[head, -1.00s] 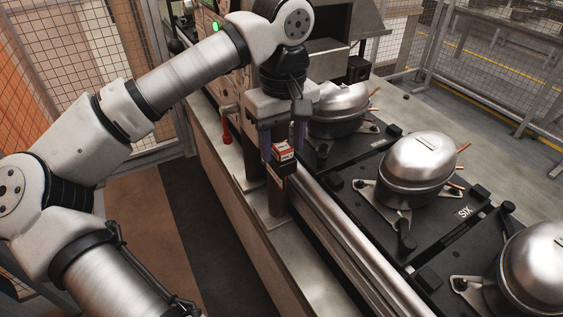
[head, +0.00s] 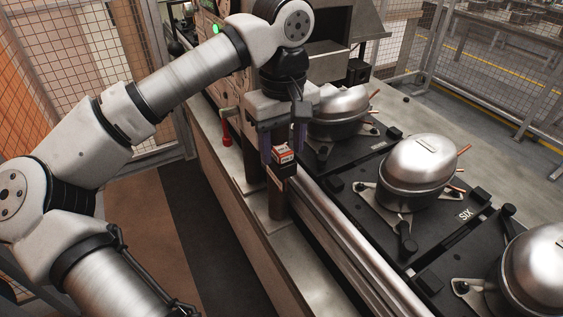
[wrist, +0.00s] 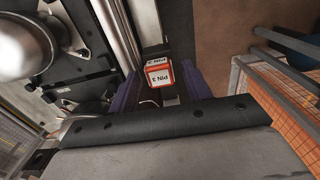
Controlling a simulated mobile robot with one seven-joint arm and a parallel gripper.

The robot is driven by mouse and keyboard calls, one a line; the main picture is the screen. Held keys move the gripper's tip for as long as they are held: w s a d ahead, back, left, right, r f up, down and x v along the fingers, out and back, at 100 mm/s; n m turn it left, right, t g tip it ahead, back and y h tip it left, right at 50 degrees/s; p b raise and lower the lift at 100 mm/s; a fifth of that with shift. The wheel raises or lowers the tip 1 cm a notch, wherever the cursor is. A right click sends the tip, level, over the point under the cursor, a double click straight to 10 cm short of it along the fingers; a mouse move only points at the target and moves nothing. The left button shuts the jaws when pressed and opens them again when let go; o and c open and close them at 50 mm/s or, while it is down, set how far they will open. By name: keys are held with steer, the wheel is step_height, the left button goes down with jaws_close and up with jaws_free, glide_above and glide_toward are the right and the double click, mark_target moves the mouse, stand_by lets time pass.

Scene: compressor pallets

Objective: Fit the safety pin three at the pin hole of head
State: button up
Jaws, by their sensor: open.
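The safety pin three shows as a small orange-red and white block labelled PIN 3 (wrist: 159,72) in the wrist view. In the head view the pin block (head: 284,153) shows at the top of a dark brown upright post (head: 280,198) beside the rail. My gripper (wrist: 160,90) points down, with its two purple fingers apart on either side of the block. In the head view my gripper (head: 283,148) hangs over the post. The fingers look open, with no clear grip on the block. I cannot make out the head's pin hole in either view.
Metal compressors (head: 419,168) sit on black pallets to the right of a long metal rail (head: 345,240). A second brown post (head: 247,155) and a red-handled part (head: 226,132) stand to the left. Mesh fencing (head: 60,80) is behind my arm. The floor left of the bench is clear.

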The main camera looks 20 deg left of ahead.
jaws_close()
stand_by(0.3)
steer(key=shift+r, duration=0.15)
steer(key=shift+r+p, duration=2)
steer(key=shift+r, duration=0.9)
steer(key=shift+r, duration=0.15)
step_height(320, 180, up, 6)
steer(key=p, duration=0.4)
steer(key=shift+f, duration=0.25)
